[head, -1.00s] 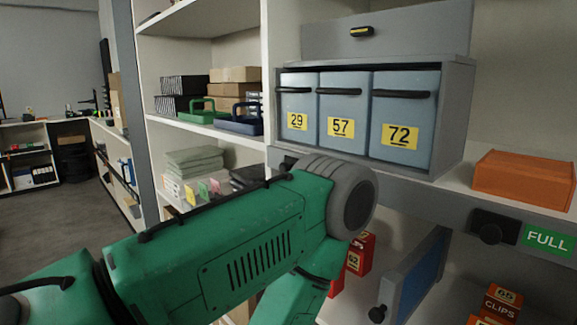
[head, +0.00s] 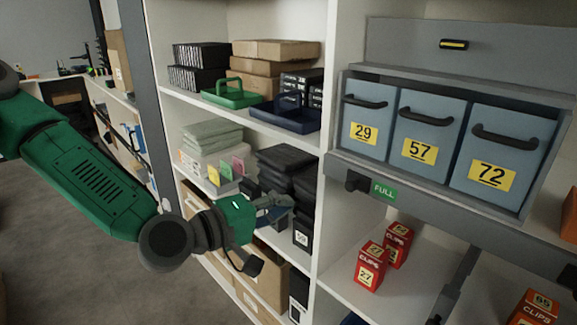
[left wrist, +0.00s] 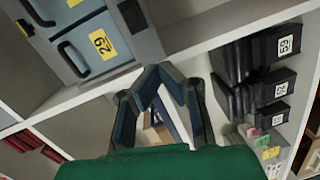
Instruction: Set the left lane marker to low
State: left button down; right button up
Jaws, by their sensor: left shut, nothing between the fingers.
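The left lane marker is a dark knob (head: 357,182) on the grey shelf rail (head: 430,208) below bin 29, in the head view. A green FULL label (head: 383,190) is just right of it. My left gripper (head: 268,232) is left of the knob and lower, in front of the shelf with black boxes, apart from the marker. In the left wrist view its dark fingers (left wrist: 160,72) converge, shut and empty. A dark block (left wrist: 133,15) beside bin 29 there may be the marker; no label is readable on it. My right gripper is not in view.
Bins 29 (head: 364,118), 57 (head: 421,128) and 72 (head: 503,150) stand above the rail. Red clip boxes (head: 371,268) stand on the lower shelf. A white upright (head: 328,180) lies between gripper and marker. Another dark knob (head: 568,285) is at the right edge.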

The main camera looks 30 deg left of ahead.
aim_at(378, 188)
pick_arm(q)
jog(key=shift+n+t, duration=0.3)
jog(key=shift+t, duration=0.2)
jog(key=w+d, duration=0.2)
jog(key=w, duration=0.1)
jog(key=w+d+r, duration=0.1)
jog(key=w+d, duration=0.1)
jog(key=w, duration=0.1)
jog(key=w+d+r+p, duration=0.1)
jog(key=w+d, duration=0.1)
jog(key=w, duration=0.1)
jog(key=shift+d, duration=0.15)
jog(key=shift+s+d, duration=0.15)
jog(key=shift+d, duration=0.2)
jog(key=shift+a+f, duration=0.15)
jog(key=shift+a, duration=0.3)
jog(key=d, duration=0.2)
jog(key=s+d, duration=0.1)
jog(key=d, duration=0.1)
jog(key=s+d+b, duration=0.1)
jog(key=d, duration=0.1)
jog(key=shift+d, duration=0.3)
jog(key=shift+a, duration=0.3)
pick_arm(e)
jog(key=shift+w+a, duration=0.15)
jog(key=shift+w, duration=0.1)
